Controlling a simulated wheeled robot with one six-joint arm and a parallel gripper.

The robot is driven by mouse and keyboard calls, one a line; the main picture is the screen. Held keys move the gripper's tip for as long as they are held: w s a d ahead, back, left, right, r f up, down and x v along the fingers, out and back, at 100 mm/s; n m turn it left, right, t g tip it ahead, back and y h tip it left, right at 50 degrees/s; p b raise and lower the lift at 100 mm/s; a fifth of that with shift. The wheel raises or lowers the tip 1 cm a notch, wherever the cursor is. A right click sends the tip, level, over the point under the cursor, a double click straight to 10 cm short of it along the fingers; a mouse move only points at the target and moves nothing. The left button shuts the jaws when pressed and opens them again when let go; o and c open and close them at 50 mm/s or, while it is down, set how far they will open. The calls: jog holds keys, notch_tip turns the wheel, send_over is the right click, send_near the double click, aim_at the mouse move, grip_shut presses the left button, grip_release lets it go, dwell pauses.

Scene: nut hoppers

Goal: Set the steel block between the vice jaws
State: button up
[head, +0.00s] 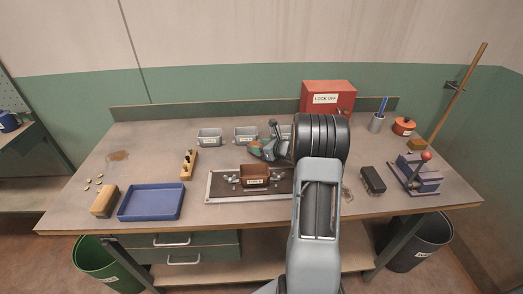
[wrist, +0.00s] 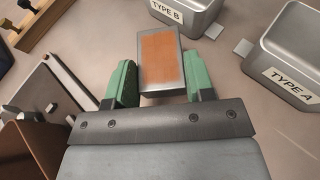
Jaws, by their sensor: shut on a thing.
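My gripper (wrist: 158,76) has green fingers closed on the sides of the steel block (wrist: 160,58), which has grey edges and a rusty orange face. In the head view my gripper (head: 261,151) is above the bench, in front of the grey bins; the block is small there and mostly hidden by the fingers. A blue-purple device with a red-knobbed lever (head: 418,176) stands at the bench's right end and looks like the vice. Its jaw gap is too small to make out. My arm covers the bench's right middle.
Grey bins (head: 209,137) stand behind the gripper; the wrist view shows a TYPE A bin (wrist: 290,72). A brown box (head: 254,177) sits on a framed plate in front. A black object (head: 373,180) lies left of the lever device. A blue tray (head: 151,202) is at front left.

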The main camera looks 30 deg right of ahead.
jog(key=shift+f, duration=0.65)
jog(key=shift+f, duration=0.2)
jog(key=o, duration=1.3)
